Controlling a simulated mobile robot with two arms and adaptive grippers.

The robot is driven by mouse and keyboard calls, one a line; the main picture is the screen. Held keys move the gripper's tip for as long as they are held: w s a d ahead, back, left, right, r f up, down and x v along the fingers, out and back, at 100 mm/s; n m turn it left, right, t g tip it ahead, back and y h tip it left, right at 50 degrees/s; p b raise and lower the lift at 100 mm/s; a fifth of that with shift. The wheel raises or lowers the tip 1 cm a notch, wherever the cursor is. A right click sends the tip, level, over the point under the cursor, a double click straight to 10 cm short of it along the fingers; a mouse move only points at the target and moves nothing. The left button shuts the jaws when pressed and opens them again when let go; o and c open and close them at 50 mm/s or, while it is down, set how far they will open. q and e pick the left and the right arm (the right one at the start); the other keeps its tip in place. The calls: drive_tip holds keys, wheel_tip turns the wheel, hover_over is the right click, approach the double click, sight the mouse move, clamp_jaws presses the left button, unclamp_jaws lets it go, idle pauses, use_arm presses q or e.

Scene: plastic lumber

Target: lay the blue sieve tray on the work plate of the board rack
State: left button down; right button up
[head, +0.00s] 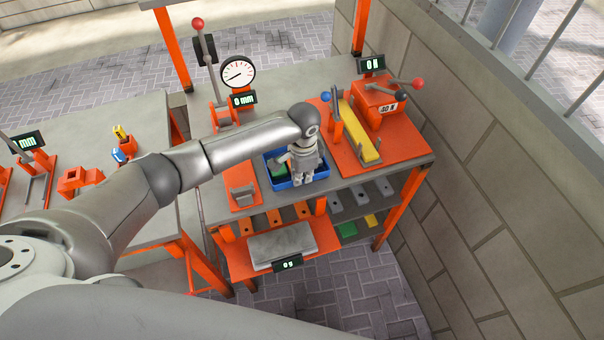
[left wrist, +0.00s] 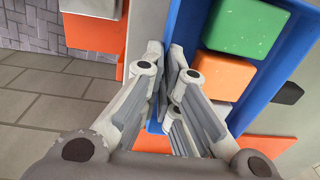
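The blue sieve tray (head: 270,172) is on the grey rack top, left of an orange plate. It holds blocks; the left wrist view shows green (left wrist: 246,27) and orange (left wrist: 222,75) ones beside its blue wall (left wrist: 184,22). My left gripper (head: 299,180) points down at the tray's front side. In the left wrist view its fingers (left wrist: 166,52) are close together, one on each side of the tray wall, and look shut on it. The fingers hide part of the wall. The orange plate (head: 402,143), right of the tray, carries a yellow board. My right gripper is not seen.
A red-knobbed force device (head: 375,100) stands on the orange plate. A dial gauge (head: 238,73) stands behind the tray and a small orange holder (head: 243,190) to its left. Below are a scale (head: 282,243) and stored boards. A stone wall (head: 480,190) bounds the right.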

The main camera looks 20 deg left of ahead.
use_arm(q)
drive_tip(key=shift+f, duration=0.25)
drive_tip(key=c, duration=1.6)
unclamp_jaws()
drive_tip(key=shift+o, duration=0.2)
wheel_tip(320, 180, up, 12)
drive_tip(key=shift+s+d, duration=0.15)
drive_tip(key=shift+s, duration=0.05)
